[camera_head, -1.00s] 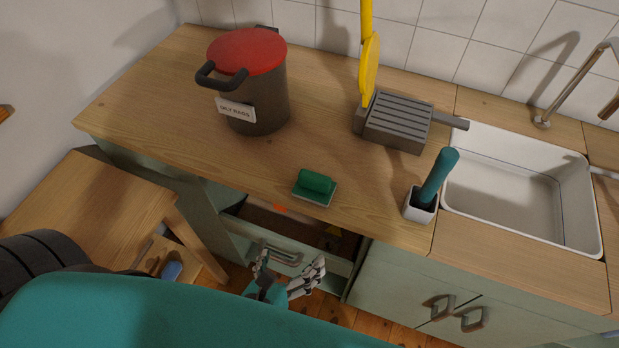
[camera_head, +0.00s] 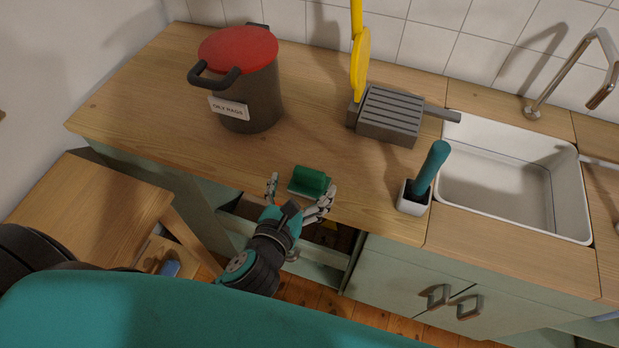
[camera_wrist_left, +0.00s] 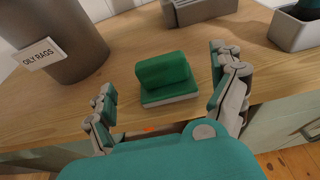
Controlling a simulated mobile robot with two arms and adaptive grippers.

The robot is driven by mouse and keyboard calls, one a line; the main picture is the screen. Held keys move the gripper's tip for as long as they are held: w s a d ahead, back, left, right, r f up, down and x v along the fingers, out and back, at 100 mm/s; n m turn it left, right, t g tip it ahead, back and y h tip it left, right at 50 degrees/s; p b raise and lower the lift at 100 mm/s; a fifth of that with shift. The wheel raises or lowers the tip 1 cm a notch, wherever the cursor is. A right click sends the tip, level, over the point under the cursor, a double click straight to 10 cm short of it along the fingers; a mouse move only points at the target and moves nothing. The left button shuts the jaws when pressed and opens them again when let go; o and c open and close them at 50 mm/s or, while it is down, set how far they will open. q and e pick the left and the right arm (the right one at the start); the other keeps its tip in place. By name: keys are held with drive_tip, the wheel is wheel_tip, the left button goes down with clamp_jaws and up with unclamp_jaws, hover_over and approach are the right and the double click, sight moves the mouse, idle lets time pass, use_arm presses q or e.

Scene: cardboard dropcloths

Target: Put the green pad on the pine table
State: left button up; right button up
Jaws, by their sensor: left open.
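The green pad (camera_head: 308,179), a green block with a rounded grip on a pale base, lies on the wooden counter near its front edge. It also shows in the left wrist view (camera_wrist_left: 166,78). My left gripper (camera_head: 300,189) is open at the counter's front edge. Its fingers are apart on either side of the pad's near side, and nothing is held. In the left wrist view the pad is between and beyond the fingertips (camera_wrist_left: 164,92). The wooden table (camera_head: 85,205), lower than the counter, stands at the left with a bare top. My right gripper is not in view.
An open drawer (camera_head: 315,262) is below the counter edge, under my left gripper. A dark red-lidded pot labelled oily rags (camera_head: 250,95), a grey ribbed block (camera_head: 388,115), a brush in a white holder (camera_head: 413,198) and a white sink (camera_head: 510,185) are around.

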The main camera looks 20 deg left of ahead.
sight(307, 177)
use_arm(q)
drive_tip(key=x, duration=0.5)
drive_tip(key=shift+w+p, duration=0.2)
drive_tip(key=shift+p, duration=0.2)
drive_tip(key=c, duration=1.4)
